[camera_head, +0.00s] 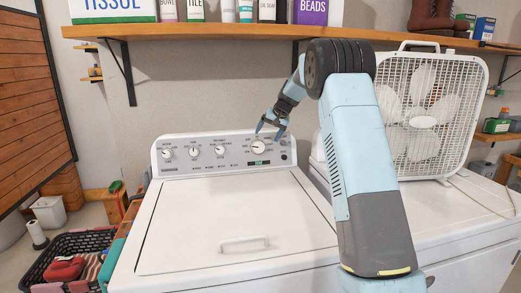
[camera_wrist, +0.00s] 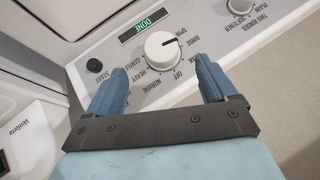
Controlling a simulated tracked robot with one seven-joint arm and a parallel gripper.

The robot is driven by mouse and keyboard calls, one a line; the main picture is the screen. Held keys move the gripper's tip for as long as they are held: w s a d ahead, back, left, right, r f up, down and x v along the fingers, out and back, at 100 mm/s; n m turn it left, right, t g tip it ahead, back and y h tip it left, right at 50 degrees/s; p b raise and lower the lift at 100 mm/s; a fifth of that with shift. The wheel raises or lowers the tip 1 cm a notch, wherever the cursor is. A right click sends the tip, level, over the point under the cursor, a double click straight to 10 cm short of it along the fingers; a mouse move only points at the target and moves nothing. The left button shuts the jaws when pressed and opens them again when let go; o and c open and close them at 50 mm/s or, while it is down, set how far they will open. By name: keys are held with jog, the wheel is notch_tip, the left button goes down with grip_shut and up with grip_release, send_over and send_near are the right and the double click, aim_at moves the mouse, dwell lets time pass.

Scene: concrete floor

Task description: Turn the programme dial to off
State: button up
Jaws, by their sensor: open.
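The programme dial (camera_head: 258,147) is a round white knob on the washer's control panel (camera_head: 184,167). In the wrist view the dial (camera_wrist: 163,54) shows a dark pointer line aimed near the SPIN label, at its upper right. The OFF label (camera_wrist: 178,75) is below the dial in that view. My gripper (camera_head: 267,129) is close to the dial, seen just above it in the head view. In the wrist view my gripper (camera_wrist: 160,68) is open and empty, its blue fingers pointing toward the dial's two sides.
A green display (camera_wrist: 146,26) reads DONE. A dark START button (camera_wrist: 94,65) and a smaller knob (camera_wrist: 241,5) flank the dial. A wooden shelf (camera_head: 210,31) with boxes hangs above. A white box fan (camera_head: 425,110) stands at right. The washer lid (camera_head: 220,220) is clear.

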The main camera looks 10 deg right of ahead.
aim_at(259, 147)
jog(key=x, duration=1)
jog(key=shift+f, duration=0.15)
jog(key=shift+c, duration=0.4)
